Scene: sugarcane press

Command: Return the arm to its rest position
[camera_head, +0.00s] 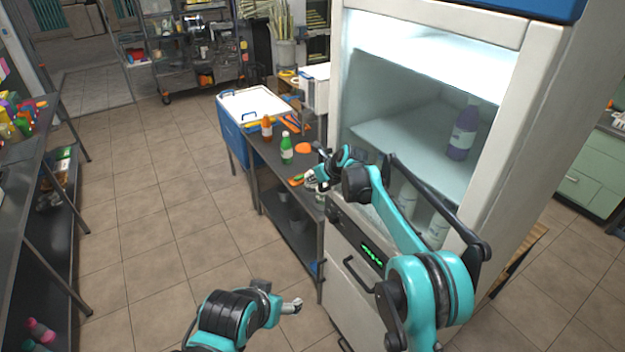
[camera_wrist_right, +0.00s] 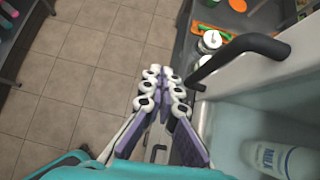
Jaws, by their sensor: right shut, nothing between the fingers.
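My right arm (camera_head: 405,215) reaches forward across the front of the white lit cabinet. Its gripper (camera_head: 315,182) is beside the cabinet's left edge, near the dark work table (camera_head: 262,165). In the right wrist view the gripper (camera_wrist_right: 160,92) has its fingers together, with nothing held. A black handle (camera_wrist_right: 240,52) is close to its right. My left gripper (camera_head: 292,306) is low at the bottom middle of the head view, over the floor. It is too small to tell whether it is open, and I see nothing in it.
The white cabinet (camera_head: 345,130) holds a purple bottle (camera_head: 463,130) and white bottles, including a milk bottle (camera_wrist_right: 285,160). A green bottle (camera_head: 287,150) and an orange bottle (camera_head: 267,128) stand on the table. A shelf rack (camera_head: 40,220) is at left. The tiled floor between is clear.

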